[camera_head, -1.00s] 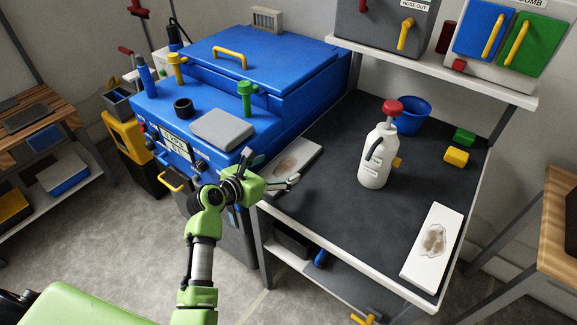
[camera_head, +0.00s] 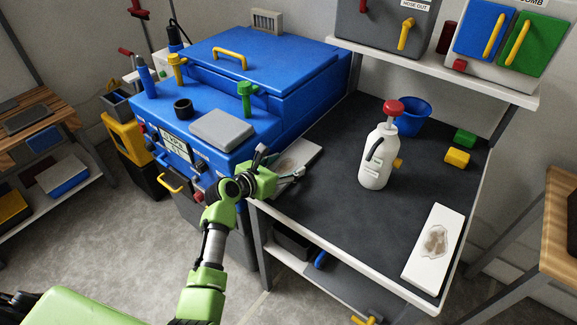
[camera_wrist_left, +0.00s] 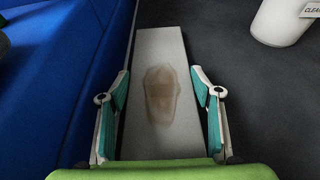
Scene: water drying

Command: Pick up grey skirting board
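The grey skirting board (camera_head: 303,151) lies flat at the left edge of the dark worktop, beside the blue machine. A brown stain marks its top. My left gripper (camera_head: 282,163) is over its near part and hides some of it. In the left wrist view, the board (camera_wrist_left: 160,45) runs lengthwise away from me. The open teal-padded fingers of the left gripper (camera_wrist_left: 160,88) are on either side of it, with the stain between them. I cannot tell whether the pads touch its edges. My right gripper is not in view.
A white spray bottle (camera_head: 377,158) with a red top stands mid-worktop. A white stained board (camera_head: 433,250) lies at the right. The blue machine (camera_head: 265,65) rises close at the left.

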